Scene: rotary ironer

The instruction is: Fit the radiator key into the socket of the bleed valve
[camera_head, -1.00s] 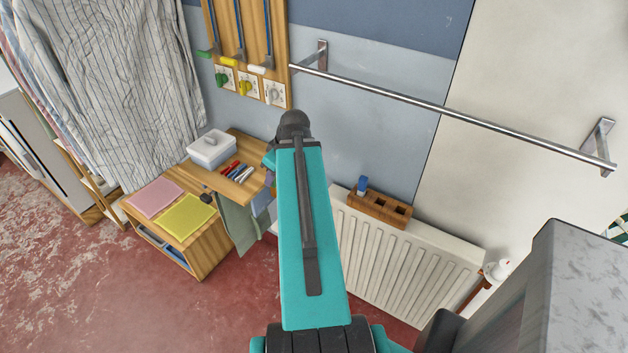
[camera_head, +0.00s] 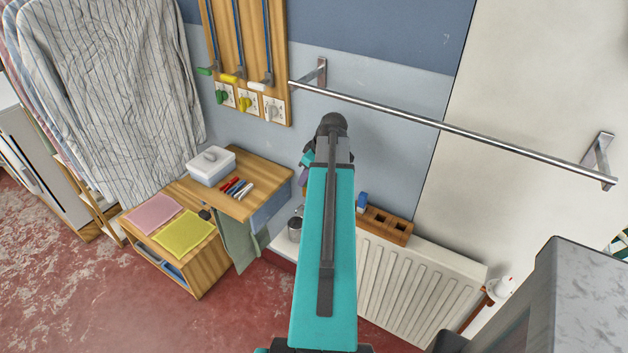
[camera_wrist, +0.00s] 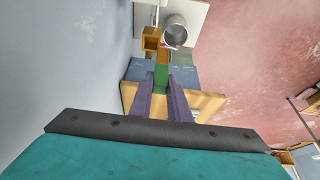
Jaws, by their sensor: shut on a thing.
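In the wrist view my gripper (camera_wrist: 162,88) has its two purple fingers shut on a green piece (camera_wrist: 161,76), which seems to be the radiator key. Its far end cannot be made out. In the head view my arm hides most of the gripper; only a bit of purple shows left of the arm's end. The white ribbed radiator (camera_head: 418,290) stands low on the wall right of my arm, its left end hidden behind the arm. I cannot make out the bleed valve or its socket in either view.
A wooden block (camera_head: 386,227) with square holes and a blue piece (camera_head: 361,202) stands by the radiator's top. A metal rail (camera_head: 450,127) crosses the wall above. A metal cup (camera_head: 295,230) stands left of my arm, near a wooden desk (camera_head: 250,203). A grey machine (camera_head: 590,290) is at right.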

